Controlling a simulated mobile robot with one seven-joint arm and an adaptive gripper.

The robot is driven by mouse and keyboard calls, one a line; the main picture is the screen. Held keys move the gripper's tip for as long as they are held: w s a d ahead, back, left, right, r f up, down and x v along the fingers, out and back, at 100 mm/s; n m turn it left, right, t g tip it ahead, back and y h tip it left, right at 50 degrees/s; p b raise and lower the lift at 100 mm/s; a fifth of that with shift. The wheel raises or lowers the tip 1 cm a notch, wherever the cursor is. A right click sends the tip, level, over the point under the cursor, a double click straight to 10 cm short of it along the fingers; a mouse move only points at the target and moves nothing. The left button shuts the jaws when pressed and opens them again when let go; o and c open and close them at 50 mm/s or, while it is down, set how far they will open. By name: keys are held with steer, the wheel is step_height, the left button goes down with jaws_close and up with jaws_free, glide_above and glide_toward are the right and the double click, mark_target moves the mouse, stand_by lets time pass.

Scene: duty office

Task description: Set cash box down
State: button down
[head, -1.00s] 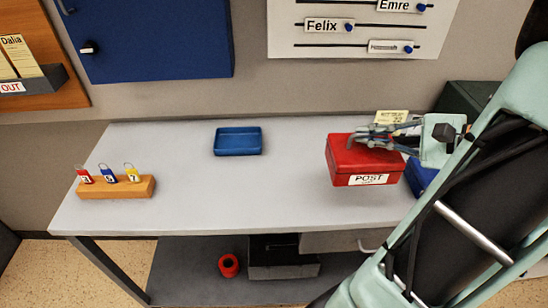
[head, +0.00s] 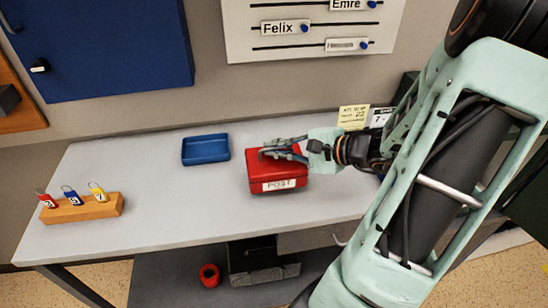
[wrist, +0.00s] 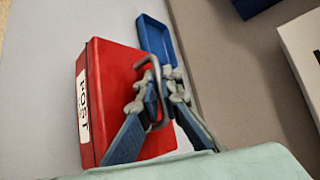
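The red cash box (head: 260,184), with a white POST label and a metal handle on its lid, is over the middle of the grey desk, right of the blue tray (head: 205,150). My gripper (head: 274,150) reaches in from the right and is shut on the handle. In the wrist view the two fingers (wrist: 154,103) close around the handle of the red box (wrist: 112,75), label at left. The blue tray (wrist: 155,38) shows beyond it. The box looks level; I cannot tell whether its underside touches the desk.
Sticky notes (head: 353,117) are behind my wrist. The bare desk top (head: 165,200) is free left of the box. A red roll (head: 209,275) and a dark box (head: 262,262) are below.

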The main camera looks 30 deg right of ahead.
mark_target(273, 158)
steer(key=shift+w+a+f, duration=0.1)
steer(key=shift+f, duration=1.5)
steer(key=shift+f+b, duration=0.1)
steer(key=shift+b, duration=0.2)
steer(key=shift+f, duration=0.15)
steer(key=c, duration=2.1)
jaws_free()
steer(key=shift+r, duration=0.3)
steer(key=v, duration=1.2)
steer(key=shift+f, duration=0.15)
steer(key=shift+a, duration=0.1)
